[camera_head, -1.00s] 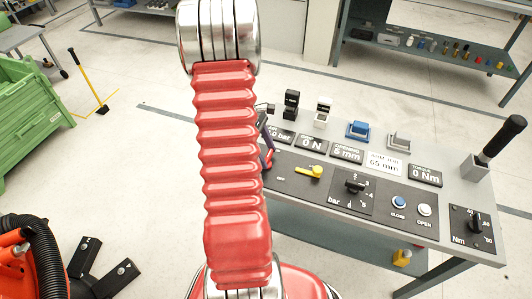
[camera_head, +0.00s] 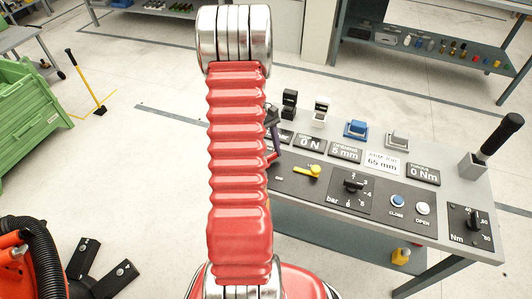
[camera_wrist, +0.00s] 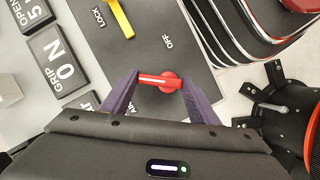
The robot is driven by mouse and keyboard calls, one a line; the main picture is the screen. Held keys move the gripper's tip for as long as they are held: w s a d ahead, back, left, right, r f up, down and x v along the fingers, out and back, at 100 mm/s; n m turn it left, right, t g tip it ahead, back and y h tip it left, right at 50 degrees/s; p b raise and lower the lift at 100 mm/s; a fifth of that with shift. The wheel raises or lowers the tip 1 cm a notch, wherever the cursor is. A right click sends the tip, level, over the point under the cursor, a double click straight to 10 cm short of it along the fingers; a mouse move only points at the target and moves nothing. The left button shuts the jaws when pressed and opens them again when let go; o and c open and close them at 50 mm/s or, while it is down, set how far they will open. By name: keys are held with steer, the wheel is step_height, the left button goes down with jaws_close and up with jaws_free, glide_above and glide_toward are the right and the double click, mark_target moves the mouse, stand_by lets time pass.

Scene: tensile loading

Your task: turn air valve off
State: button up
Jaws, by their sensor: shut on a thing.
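The air valve is a red knob (camera_wrist: 160,80) with a white line on its bar, on the dark control panel (camera_wrist: 140,45). In the wrist view the bar lies nearly level, with the word OFF above it to the right. My gripper (camera_wrist: 155,82) has its purple fingers at the two ends of the bar, shut on it. In the head view my red arm hides most of the gripper and the valve. Only a purple finger (camera_head: 272,128) and a bit of red show beside the arm.
A yellow lever (camera_head: 314,171) marked LOCK is close to the valve. The panel also has a bar dial (camera_head: 352,186), CLOSE and OPEN buttons and several readouts. A black-handled lever (camera_head: 499,135) stands at the right end. A green crate (camera_head: 35,110) is at left.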

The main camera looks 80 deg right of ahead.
steer(key=m, duration=0.2)
steer(key=m+t, duration=0.1)
steer(key=m, duration=0.1)
steer(key=s+m+t+y, duration=0.1)
steer(key=m, duration=0.1)
steer(key=shift+a, duration=0.2)
steer(key=shift+s+a+m+t, duration=0.15)
steer(key=shift+m+t, duration=0.3)
steer(key=shift+m, duration=0.8)
steer(key=shift+w+a+m+t, duration=0.15)
steer(key=shift+m+t, duration=0.3)
steer(key=shift+m, duration=0.8)
steer(key=shift+s+y, duration=0.1)
steer(key=shift+y, duration=0.2)
steer(key=o, duration=1)
steer(key=shift+o, duration=0.2)
steer(key=v, duration=1.3)
steer(key=shift+r, duration=0.35)
steer(key=shift+d, duration=0.15)
